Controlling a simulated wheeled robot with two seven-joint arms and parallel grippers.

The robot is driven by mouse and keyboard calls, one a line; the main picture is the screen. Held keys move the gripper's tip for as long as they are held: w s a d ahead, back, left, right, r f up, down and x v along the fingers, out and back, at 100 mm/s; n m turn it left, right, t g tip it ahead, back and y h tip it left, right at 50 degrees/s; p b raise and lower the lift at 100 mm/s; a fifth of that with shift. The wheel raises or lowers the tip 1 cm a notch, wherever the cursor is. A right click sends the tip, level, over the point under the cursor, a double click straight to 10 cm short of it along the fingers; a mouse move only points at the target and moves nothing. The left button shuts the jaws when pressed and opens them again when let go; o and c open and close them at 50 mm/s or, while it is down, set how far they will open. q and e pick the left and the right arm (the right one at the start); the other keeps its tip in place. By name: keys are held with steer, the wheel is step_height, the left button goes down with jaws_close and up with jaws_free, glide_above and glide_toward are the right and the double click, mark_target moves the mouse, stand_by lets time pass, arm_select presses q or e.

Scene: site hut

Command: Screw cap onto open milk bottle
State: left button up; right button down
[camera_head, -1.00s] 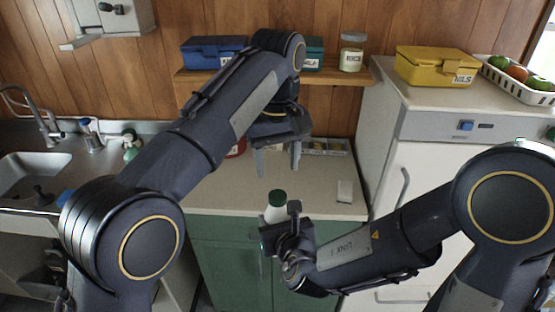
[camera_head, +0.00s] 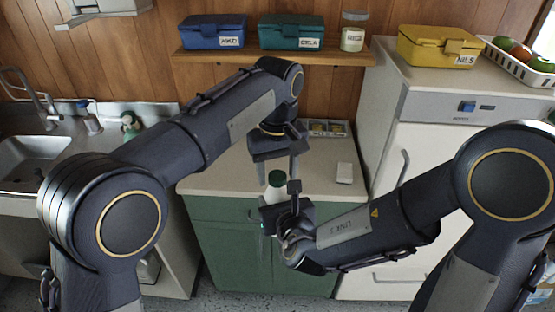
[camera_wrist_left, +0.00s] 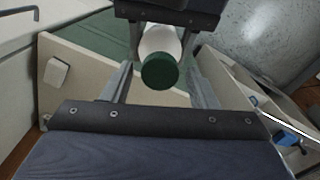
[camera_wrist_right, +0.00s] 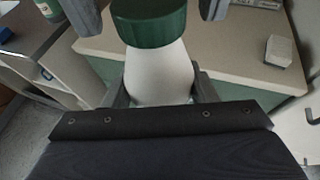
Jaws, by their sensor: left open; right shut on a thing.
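The white milk bottle (camera_head: 275,191) stands upright, held in front of the counter by my right gripper (camera_head: 287,212), which is shut around its body. The dark green cap (camera_head: 277,177) sits on top of the bottle; how tightly it is on cannot be told. My left gripper (camera_head: 278,172) points down from above and is open. In the left wrist view, the cap (camera_wrist_left: 160,72) is between and beyond its spread fingers. In the right wrist view, the cap (camera_wrist_right: 150,24) has left fingertips on either side, apart from it, and the bottle (camera_wrist_right: 158,75) fills the right jaws.
The counter (camera_head: 225,172) behind the bottle holds a small white block (camera_head: 344,173) and a sectioned tray (camera_head: 328,129) at the back. A shelf (camera_head: 270,55) above carries blue and teal boxes and a jar. A white fridge (camera_head: 375,170) stands to the right, a sink to the left.

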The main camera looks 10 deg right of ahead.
arm_select(q)
steer(key=c, duration=1)
steer(key=m, duration=0.6)
steer(key=shift+f+m, duration=0.1)
steer(key=shift+m, duration=0.3)
steer(key=m, duration=0.4)
steer(key=shift+m, duration=0.3)
steer(key=o, duration=1.2)
steer(key=shift+c, duration=0.2)
step_height(320, 180, up, 7)
steer(key=shift+f, duration=0.1)
steer(key=shift+r, duration=0.35)
